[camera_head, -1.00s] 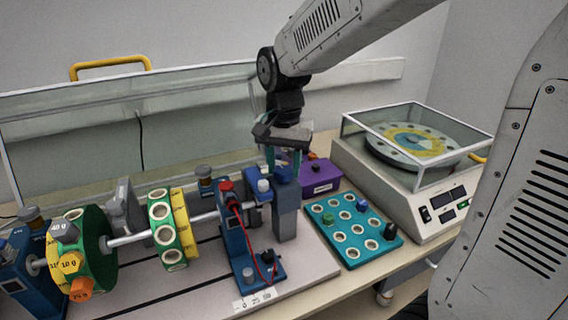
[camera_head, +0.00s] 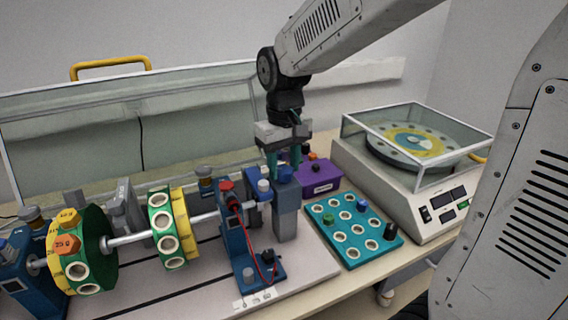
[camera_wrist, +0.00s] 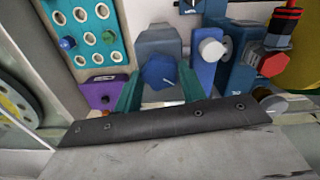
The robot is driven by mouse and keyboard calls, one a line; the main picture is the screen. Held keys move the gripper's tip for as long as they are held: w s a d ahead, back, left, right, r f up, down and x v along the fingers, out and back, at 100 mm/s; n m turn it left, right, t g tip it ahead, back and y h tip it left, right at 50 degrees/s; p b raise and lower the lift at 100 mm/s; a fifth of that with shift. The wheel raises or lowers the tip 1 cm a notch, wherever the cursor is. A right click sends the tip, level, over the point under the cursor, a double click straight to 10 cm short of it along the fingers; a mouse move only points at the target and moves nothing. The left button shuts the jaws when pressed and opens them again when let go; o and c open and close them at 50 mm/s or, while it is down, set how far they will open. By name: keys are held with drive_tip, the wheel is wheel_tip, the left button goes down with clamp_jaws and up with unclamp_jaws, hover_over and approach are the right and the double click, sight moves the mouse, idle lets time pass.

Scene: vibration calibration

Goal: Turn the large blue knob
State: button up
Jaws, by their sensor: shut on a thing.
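The large blue knob (camera_wrist: 159,72) is a faceted blue cap on top of a grey-blue post (camera_wrist: 158,42). In the head view the knob (camera_head: 284,174) shows just under my gripper (camera_head: 283,160), partly covered by the fingers. In the wrist view, the teal fingers of my gripper (camera_wrist: 160,88) stand on both sides of the knob, shut on it. The post (camera_head: 286,218) stands upright at the right end of the shaft rig.
A shaft with green and yellow discs (camera_head: 165,230) lies left, beside a blue bearing stand (camera_head: 238,240) with a red cap. A purple box (camera_head: 318,180) and a teal tray (camera_head: 345,252) stand close on the right. A glass-covered turntable machine (camera_head: 410,180) is farther right.

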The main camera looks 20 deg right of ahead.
sight(285, 169)
drive_tip(key=shift+n, duration=0.5)
drive_tip(key=o, duration=1)
drive_tip(key=shift+c, duration=0.2)
wheel_tip(285, 169, up, 8)
drive_tip(key=shift+f, duration=0.1)
idle(0.5)
